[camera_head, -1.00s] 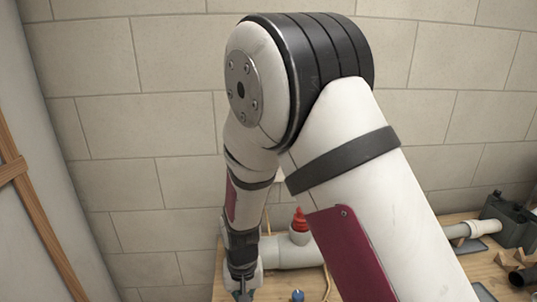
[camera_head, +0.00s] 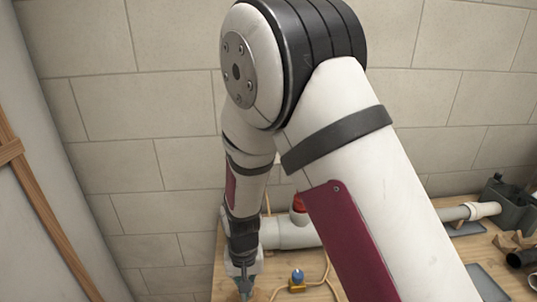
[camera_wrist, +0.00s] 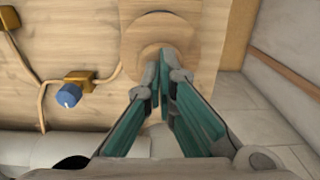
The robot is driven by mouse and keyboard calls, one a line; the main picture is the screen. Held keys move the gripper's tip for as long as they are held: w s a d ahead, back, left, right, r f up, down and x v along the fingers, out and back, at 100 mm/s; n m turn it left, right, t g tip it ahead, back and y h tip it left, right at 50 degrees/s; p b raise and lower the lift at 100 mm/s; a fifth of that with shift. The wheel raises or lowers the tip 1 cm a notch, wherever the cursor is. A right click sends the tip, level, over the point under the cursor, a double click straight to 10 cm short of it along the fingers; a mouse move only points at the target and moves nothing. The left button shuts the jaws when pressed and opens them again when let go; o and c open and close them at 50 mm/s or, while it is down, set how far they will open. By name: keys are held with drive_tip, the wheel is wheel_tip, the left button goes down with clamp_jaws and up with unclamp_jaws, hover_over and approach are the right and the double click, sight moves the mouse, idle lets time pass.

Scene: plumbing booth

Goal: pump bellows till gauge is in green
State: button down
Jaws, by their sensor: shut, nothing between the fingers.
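A round wooden disc (camera_wrist: 158,34), possibly the bellows' top, sits on a wooden board in the wrist view. My gripper (camera_wrist: 163,80) has teal fingers that are shut and empty, with the tips at the disc's near edge; I cannot tell if they touch it. In the head view my gripper (camera_head: 245,285) points down over the wooden bench at the bottom. A blue round knob (camera_wrist: 68,96) on a brass block (camera_wrist: 78,78) joins a tan hose; the knob also shows in the head view (camera_head: 297,275). No gauge face or green zone is readable.
A white pipe (camera_head: 287,232) with a red part (camera_head: 299,207) on it lies behind the gripper. A block wall stands behind, and a wood-framed panel (camera_head: 40,205) is at the left.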

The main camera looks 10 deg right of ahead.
drive_tip(key=shift+f+b, duration=0.4)
drive_tip(key=shift+f, duration=0.65)
drive_tip(key=shift+r+p, duration=1.25)
drive_tip(key=shift+r, duration=0.95)
drive_tip(key=shift+r, duration=0.1)
drive_tip(key=s+d+r+t, duration=0.1)
drive_tip(key=d+r, duration=0.2)
drive_tip(key=r, duration=0.4)
drive_tip(key=s+d+r+t+y, duration=0.1)
drive_tip(key=s+d+r, duration=0.15)
drive_tip(key=r, duration=0.45)
drive_tip(key=d+r, duration=0.4)
drive_tip(key=r, duration=0.3)
drive_tip(key=s+d+r+t, duration=0.1)
drive_tip(key=s+d+r, duration=0.3)
drive_tip(key=s, duration=0.3)
drive_tip(key=s+d+r+t+h, duration=0.1)
drive_tip(key=s+d+r+t, duration=0.1)
drive_tip(key=s+d+r, duration=0.2)
drive_tip(key=s+r, duration=0.2)
drive_tip(key=s, duration=0.2)
drive_tip(key=shift+d+r, duration=0.3)
drive_tip(key=shift+r, duration=0.05)
drive_tip(key=shift+w+n, duration=0.1)
drive_tip(key=shift+n, duration=0.2)
